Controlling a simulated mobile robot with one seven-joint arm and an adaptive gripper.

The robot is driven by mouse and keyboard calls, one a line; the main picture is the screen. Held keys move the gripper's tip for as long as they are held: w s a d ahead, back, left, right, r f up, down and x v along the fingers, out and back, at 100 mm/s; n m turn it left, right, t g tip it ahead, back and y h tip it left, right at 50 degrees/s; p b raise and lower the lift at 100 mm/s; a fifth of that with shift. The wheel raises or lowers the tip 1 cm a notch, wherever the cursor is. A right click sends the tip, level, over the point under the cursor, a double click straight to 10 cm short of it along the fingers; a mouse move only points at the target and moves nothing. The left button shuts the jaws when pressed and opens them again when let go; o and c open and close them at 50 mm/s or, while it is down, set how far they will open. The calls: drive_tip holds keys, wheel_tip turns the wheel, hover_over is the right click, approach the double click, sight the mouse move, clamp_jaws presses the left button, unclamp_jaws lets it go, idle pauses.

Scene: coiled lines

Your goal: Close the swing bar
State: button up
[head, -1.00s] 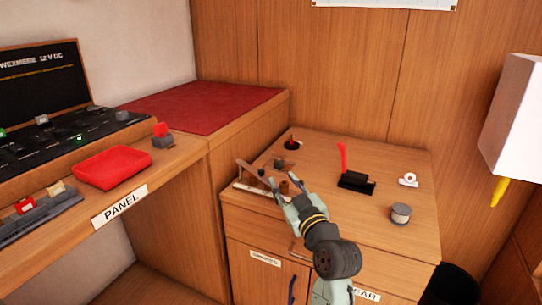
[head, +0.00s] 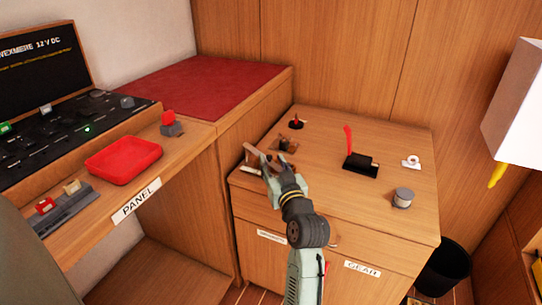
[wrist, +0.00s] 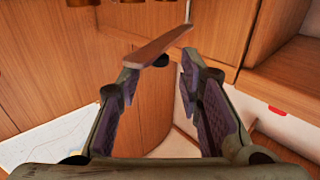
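The swing bar is a narrow wooden bar at the left edge of the cabinet top. In the head view the bar (head: 253,152) is small and partly hidden by my gripper (head: 271,167). In the wrist view the bar (wrist: 158,47) runs tilted across the top, its left end near the left fingertip. My gripper (wrist: 155,88) is open, with a clear gap between its dark pads. The bar lies just beyond the fingertips. Whether a finger touches it I cannot tell.
On the cabinet top (head: 325,135) stand a black block with a red lever (head: 349,142), a grey spool (head: 402,198), a white roll (head: 411,162) and a small black-and-red item (head: 296,122). A red tray (head: 124,160) is on the panel desk at left. A white box-like shape hangs at right.

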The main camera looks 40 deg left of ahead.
drive_tip(key=shift+x, duration=1.2)
drive_tip(key=shift+c, duration=0.5)
clamp_jaws()
drive_tip(key=shift+d, duration=0.1)
